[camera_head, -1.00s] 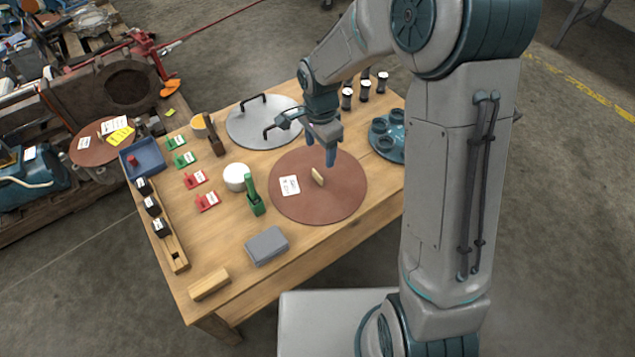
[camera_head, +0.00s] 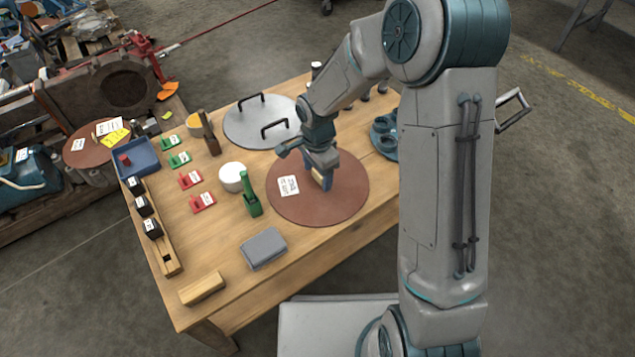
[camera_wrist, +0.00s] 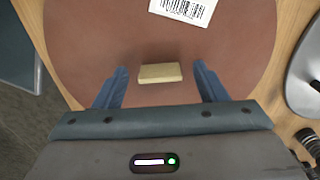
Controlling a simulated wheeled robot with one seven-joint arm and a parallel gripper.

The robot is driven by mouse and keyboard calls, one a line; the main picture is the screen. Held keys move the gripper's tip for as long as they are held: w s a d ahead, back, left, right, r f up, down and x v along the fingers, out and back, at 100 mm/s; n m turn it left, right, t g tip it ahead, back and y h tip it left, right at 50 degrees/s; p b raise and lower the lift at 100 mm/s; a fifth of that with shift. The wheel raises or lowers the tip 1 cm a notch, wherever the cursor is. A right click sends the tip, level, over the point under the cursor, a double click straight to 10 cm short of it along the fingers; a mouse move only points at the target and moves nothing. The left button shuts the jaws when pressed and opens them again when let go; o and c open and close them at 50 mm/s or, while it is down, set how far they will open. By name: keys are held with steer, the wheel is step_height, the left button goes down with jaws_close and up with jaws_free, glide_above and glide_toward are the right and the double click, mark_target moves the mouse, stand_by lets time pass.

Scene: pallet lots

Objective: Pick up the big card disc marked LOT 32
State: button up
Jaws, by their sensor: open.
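A big reddish-brown disc (camera_head: 340,205) lies flat on the wooden table, with a white label (camera_head: 288,186) on its left part. The label's print is too small to read in the head view. A small pale wooden block, like a grip, stands up from the disc's middle (camera_wrist: 160,73). My gripper (camera_head: 322,180) is over the disc's middle. In the wrist view my gripper (camera_wrist: 160,88) is open, with one blue finger on each side of the block and gaps between. Whether the fingertips touch the disc is hidden.
A green tool (camera_head: 250,197) stands close to the disc's left edge, beside a white round pot (camera_head: 232,177). A grey disc with two handles (camera_head: 262,122) lies behind. A blue-green holder (camera_head: 385,137) is at the right. A grey box (camera_head: 263,248) lies in front.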

steer(key=c, duration=1.1)
steer(key=shift+r, duration=0.1)
steer(key=shift+c, duration=0.2)
